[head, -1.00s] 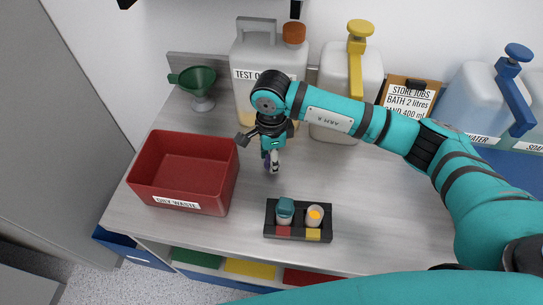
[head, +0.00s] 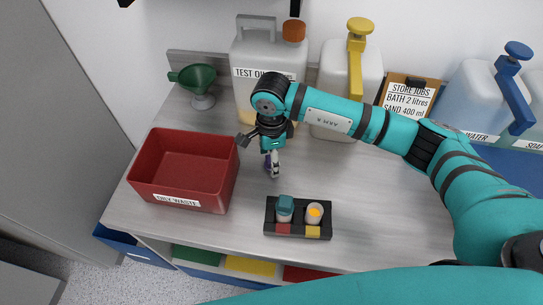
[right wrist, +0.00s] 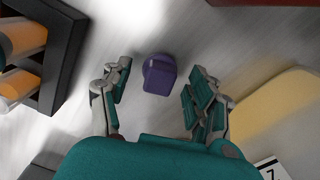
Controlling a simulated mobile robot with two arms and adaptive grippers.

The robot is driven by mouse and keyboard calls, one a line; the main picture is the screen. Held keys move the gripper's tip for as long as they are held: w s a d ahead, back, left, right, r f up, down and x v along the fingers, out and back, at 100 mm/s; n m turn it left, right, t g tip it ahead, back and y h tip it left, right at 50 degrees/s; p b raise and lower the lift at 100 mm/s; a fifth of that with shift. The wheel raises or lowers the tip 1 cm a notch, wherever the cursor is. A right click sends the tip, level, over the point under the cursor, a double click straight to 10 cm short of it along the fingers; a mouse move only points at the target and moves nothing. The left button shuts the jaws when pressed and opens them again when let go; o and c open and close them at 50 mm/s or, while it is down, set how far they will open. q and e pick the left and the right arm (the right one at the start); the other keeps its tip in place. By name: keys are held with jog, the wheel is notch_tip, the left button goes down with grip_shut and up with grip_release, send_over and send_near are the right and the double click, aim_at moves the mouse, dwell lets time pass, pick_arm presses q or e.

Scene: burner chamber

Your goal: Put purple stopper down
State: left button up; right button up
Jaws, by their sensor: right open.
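The purple stopper (right wrist: 160,75) stands on the grey bench in the right wrist view, between and just beyond the spread fingers of my right gripper (right wrist: 155,95). The fingers show on either side of it with gaps, so it is not gripped. In the head view my right gripper (head: 273,165) points down at the bench, and only a sliver of the stopper (head: 267,160) shows behind its fingers. My left gripper is not in view.
A black rack (head: 298,232) with two small containers is in front. A green funnel (head: 197,80), a test oil canister (head: 262,55) and a yellow-handled canister (head: 340,75) stand behind. Bare bench lies to the right.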

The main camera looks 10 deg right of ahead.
notch_tip(320, 180, up, 12)
jog(key=b, duration=0.3)
jog(key=shift+b, duration=0.35)
